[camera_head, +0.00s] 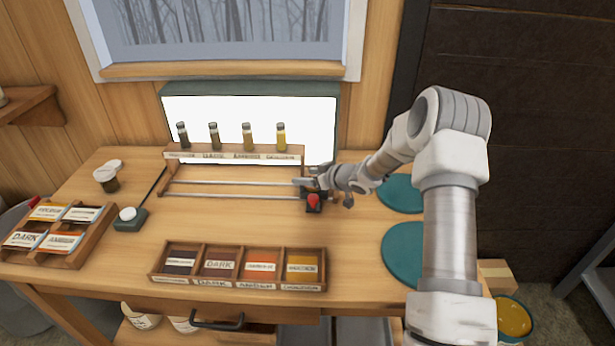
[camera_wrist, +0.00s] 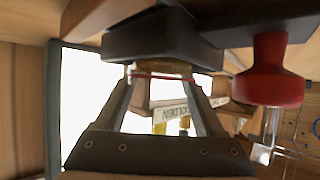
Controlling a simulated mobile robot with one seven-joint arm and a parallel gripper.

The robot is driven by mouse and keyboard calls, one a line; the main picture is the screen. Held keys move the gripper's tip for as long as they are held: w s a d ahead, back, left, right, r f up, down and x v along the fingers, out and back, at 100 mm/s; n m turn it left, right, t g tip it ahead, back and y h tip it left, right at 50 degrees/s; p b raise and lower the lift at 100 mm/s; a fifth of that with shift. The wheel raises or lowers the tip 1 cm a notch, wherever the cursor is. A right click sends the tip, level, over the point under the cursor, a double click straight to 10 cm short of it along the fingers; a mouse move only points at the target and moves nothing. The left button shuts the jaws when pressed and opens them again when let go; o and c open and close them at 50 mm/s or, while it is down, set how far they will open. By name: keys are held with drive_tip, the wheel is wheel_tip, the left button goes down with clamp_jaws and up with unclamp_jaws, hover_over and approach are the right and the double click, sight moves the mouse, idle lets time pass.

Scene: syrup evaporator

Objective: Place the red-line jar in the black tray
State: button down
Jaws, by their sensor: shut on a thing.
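My gripper (camera_head: 312,183) is low at the right end of the rail frame, right by the black tray (camera_head: 313,208), which carries a red knob. In the wrist view, its two fingers (camera_wrist: 162,100) are closed on the amber red-line jar (camera_wrist: 160,67), whose thin red line shows between the fingertips. The wrist view is upside down, so the black tray (camera_wrist: 155,36) lies at the jar's lower end. The jar meets the tray's edge in the picture; whether it rests fully inside is hidden. The red knob (camera_wrist: 270,70) stands beside it. In the head view I cannot make out the jar.
Several sample vials (camera_head: 247,137) stand on the labelled rack (camera_head: 232,153) before the bright light panel (camera_head: 320,115). A four-slot card box (camera_head: 238,268) is at the table front. Teal discs (camera_head: 405,250) lie right. A small white-topped jar (camera_head: 107,178) stands left.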

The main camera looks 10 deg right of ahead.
unclamp_jaws()
drive_tip(key=shift+f, duration=0.1)
